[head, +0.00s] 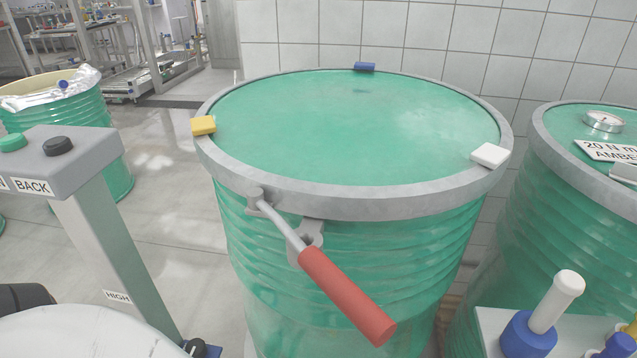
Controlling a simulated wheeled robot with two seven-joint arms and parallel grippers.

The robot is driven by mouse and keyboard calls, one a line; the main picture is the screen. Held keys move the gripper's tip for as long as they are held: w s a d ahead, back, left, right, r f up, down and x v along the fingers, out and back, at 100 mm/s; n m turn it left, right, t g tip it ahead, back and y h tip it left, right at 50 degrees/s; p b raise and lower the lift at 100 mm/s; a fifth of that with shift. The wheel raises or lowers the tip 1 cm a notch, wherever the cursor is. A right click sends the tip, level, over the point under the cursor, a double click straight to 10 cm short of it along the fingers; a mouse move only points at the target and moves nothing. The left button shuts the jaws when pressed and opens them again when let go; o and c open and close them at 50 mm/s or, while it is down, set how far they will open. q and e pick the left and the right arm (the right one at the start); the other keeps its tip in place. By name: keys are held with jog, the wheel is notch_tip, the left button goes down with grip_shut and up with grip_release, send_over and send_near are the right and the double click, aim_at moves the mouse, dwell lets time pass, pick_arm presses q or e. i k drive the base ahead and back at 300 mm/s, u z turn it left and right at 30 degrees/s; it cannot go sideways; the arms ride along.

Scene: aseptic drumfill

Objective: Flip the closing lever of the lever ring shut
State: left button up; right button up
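The lever ring (350,206) is a grey metal band around the rim of the green drum (350,270), with the green lid (350,130) inside it. Its closing lever (345,295) has a grey rod and a red grip. The lever starts at a bracket (257,198) on the front left of the ring and sticks out toward me, down and to the right. It stands away from the drum wall, not along the ring. A second grey lug (308,238) sits by the rod. Neither gripper is in view.
Yellow (203,125), blue (364,67) and white (490,155) clips sit on the ring. A grey button post (75,160) stands left. Another green drum (560,200) stands close on the right, behind a tray with a white-handled blue tool (545,315). Floor shows between post and drum.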

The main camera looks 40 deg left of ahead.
aim_at(372, 321)
jog(key=u, duration=1.1)
jog(key=k, duration=0.8)
jog(key=z, duration=0.6)
jog(key=i, duration=0.5)
jog(key=u, duration=0.05)
